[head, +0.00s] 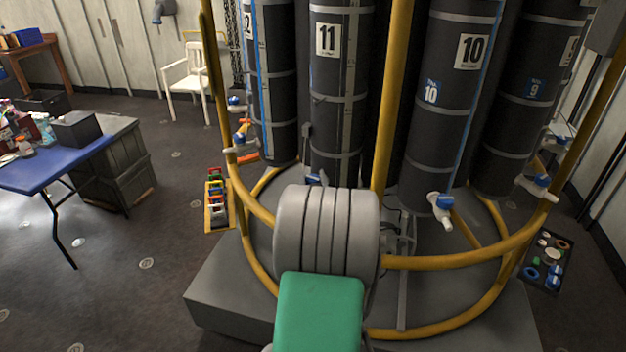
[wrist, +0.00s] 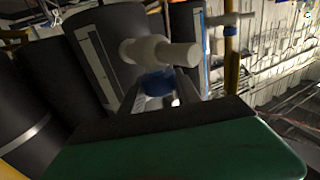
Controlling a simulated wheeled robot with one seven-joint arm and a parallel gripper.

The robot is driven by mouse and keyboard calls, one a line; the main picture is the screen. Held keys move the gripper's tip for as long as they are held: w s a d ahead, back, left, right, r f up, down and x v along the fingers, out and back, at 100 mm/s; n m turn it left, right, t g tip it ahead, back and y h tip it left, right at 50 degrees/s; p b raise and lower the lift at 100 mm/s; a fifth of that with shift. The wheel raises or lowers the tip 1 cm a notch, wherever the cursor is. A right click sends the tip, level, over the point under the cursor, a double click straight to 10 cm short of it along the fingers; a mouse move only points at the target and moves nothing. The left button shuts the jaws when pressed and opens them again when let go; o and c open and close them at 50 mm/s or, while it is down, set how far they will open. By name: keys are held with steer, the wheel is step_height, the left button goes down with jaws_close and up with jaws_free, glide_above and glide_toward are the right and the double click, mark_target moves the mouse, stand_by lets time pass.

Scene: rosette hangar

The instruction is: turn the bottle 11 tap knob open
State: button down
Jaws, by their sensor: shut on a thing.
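Bottle 11 (head: 337,110) is a tall dark cylinder with a white number label, in the middle of the rack in the head view. In the wrist view, its white tap (wrist: 160,52) shows with a blue knob (wrist: 157,80) at my gripper (wrist: 158,98). The fingers are shut on the blue knob, one on each side. In the head view my arm hides the gripper and most of the tap; only a small blue bit (head: 313,180) shows beside the arm.
Bottle 10 (head: 448,110) stands to the right, with its own blue-knobbed tap (head: 441,207). Yellow rails (head: 470,257) ring the rack, and an upright yellow post (head: 391,100) stands right of bottle 11. A blue table (head: 50,172) is at the left, with open floor between.

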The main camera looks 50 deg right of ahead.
steer(key=shift+f+n+t+y+b, duration=0.6)
steer(key=shift+f+t+y+b, duration=0.1)
steer(key=shift+b, duration=2.75)
steer(key=n+t+y+b, duration=0.1)
steer(key=y+b, duration=0.1)
steer(key=b, duration=0.4)
steer(key=shift+n+t, duration=0.3)
steer(key=shift+n, duration=0.1)
steer(key=n+y+b, duration=0.1)
steer(key=b, duration=0.1)
steer(key=n+t+y+b, duration=0.1)
steer(key=y+b, duration=0.1)
steer(key=shift+r+b, duration=0.2)
steer(key=shift+b, duration=0.15)
steer(key=shift+r+n+t+y+b, duration=0.2)
steer(key=shift+n+t+y+b, duration=0.25)
steer(key=shift+y, duration=0.4)
steer(key=shift+r+n+t+y+b, duration=0.25)
steer(key=shift+n+y+b, duration=0.15)
steer(key=shift+n+y, duration=0.35)
steer(key=c, duration=0.9)
jaws_free()
steer(key=shift+o, duration=0.2)
